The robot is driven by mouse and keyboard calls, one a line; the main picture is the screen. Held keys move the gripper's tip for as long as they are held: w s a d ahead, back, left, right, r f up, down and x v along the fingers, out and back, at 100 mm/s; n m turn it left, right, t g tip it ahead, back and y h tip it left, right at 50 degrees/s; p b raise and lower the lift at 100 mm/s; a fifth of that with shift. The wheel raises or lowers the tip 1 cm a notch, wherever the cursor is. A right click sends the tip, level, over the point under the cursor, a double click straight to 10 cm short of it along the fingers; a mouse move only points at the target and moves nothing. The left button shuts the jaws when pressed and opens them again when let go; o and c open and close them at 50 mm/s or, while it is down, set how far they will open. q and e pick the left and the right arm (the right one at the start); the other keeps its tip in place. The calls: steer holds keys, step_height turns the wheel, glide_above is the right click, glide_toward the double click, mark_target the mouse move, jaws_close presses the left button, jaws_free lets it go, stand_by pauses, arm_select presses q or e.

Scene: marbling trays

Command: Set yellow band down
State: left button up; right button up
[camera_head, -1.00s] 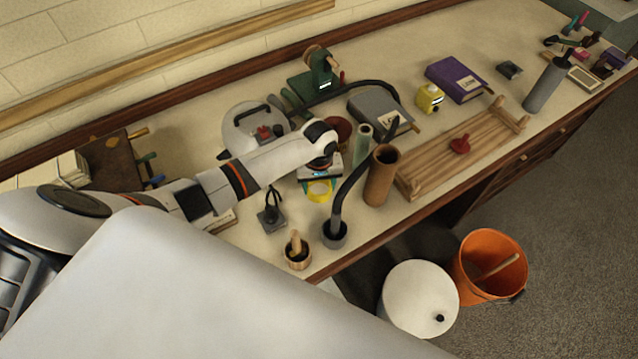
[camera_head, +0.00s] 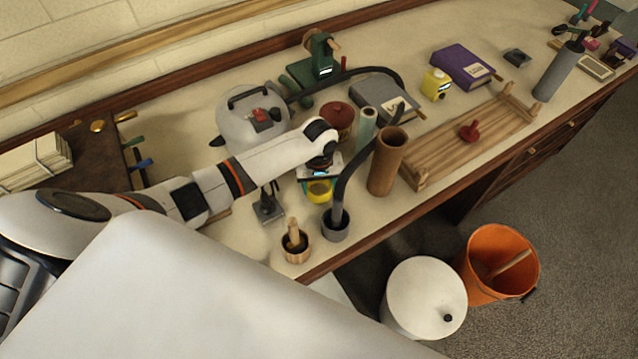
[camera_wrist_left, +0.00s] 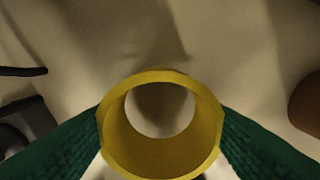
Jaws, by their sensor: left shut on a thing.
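The yellow band (camera_wrist_left: 160,158) is a short ring with an open middle. It fills the lower centre of the left wrist view, with the pale worktop showing through its hole. My left gripper (camera_wrist_left: 160,130) is shut on it, one green finger pressed against each side. In the head view the yellow band (camera_head: 318,192) shows below my left gripper (camera_head: 318,180), over the worktop (camera_head: 300,207) near the front edge. I cannot tell whether the band touches the worktop. My right gripper is not in view.
A brown tube (camera_head: 385,165) and a grey cup with a dark curved hose (camera_head: 336,230) stand right of the gripper. A small black stand (camera_head: 268,210) is on its left, and a wooden pot (camera_head: 296,250) is in front. A kettle (camera_head: 240,130) stands behind my arm.

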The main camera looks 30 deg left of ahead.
arm_select(q)
steer(key=shift+f, duration=0.65)
steer(key=o, duration=0.8)
steer(key=shift+r, duration=0.25)
steer(key=shift+r+p, duration=2.8)
steer(key=shift+p, duration=0.9)
steer(key=o, duration=0.6)
steer(key=shift+c, duration=0.2)
